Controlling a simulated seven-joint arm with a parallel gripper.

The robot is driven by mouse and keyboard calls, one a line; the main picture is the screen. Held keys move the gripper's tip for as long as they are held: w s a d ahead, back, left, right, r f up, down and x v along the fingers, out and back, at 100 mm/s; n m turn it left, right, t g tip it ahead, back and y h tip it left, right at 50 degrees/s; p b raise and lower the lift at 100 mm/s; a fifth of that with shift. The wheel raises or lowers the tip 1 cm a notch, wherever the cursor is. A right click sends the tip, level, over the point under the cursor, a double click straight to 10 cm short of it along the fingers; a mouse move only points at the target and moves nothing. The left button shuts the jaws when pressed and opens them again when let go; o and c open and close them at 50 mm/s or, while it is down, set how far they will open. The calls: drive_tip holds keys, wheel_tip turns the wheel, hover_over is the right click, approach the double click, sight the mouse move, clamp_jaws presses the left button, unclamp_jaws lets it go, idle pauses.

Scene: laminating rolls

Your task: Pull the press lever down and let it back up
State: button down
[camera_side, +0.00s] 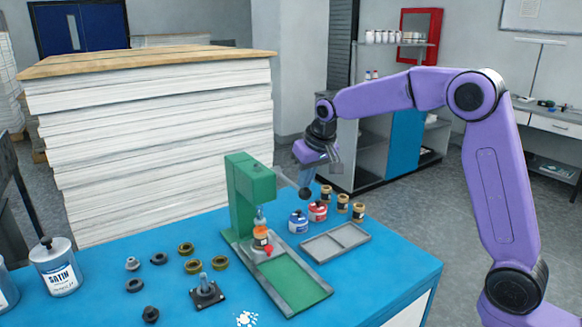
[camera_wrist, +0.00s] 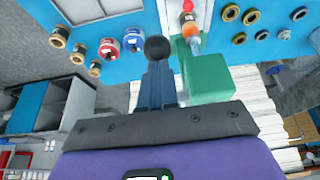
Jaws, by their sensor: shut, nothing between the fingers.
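The green press (camera_side: 240,195) stands on the blue table, with its tall column upright. Its lever (camera_side: 287,182) slopes down to the right and ends in a black ball knob (camera_side: 305,193). In the wrist view the knob (camera_wrist: 157,47) shows just beyond my fingertips. My gripper (camera_wrist: 158,70) is shut and empty, above the knob; I cannot tell whether it touches it.
Blue and red labelled jars (camera_side: 298,222), several brown spools (camera_side: 342,203) and a grey divided tray (camera_side: 335,243) stand right of the press. Several rings (camera_side: 192,265), a black-based post (camera_side: 206,291) and a SATIN can (camera_side: 56,266) lie left. A tall paper stack (camera_side: 150,140) rises behind.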

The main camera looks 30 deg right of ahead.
drive_tip(key=shift+f, duration=1.6)
wheel_tip(320, 180, up, 13)
drive_tip(key=shift+w+r, duration=0.15)
idle(1.3)
idle(0.4)
drive_tip(key=s+a+f+n+g, duration=0.1)
drive_tip(key=s+f+n, duration=0.25)
drive_tip(key=s, duration=0.65)
drive_tip(key=s+a+f+n+g+y, duration=0.1)
drive_tip(key=s+f+n, duration=0.25)
drive_tip(key=s, duration=0.65)
drive_tip(key=s+a+f+n+g, duration=0.15)
drive_tip(key=s+f, duration=0.25)
drive_tip(key=s, duration=0.6)
drive_tip(key=s+d+f+n, duration=0.2)
drive_tip(key=s+d, duration=0.1)
drive_tip(key=s, duration=0.3)
drive_tip(key=s+d+f+n, duration=0.2)
drive_tip(key=s+d+f, duration=0.1)
drive_tip(key=s, duration=0.4)
drive_tip(key=shift+d+g+h, duration=0.3)
drive_tip(key=shift+d+g, duration=0.15)
drive_tip(key=shift+d, duration=0.05)
drive_tip(key=c, duration=1.8)
unclamp_jaws()
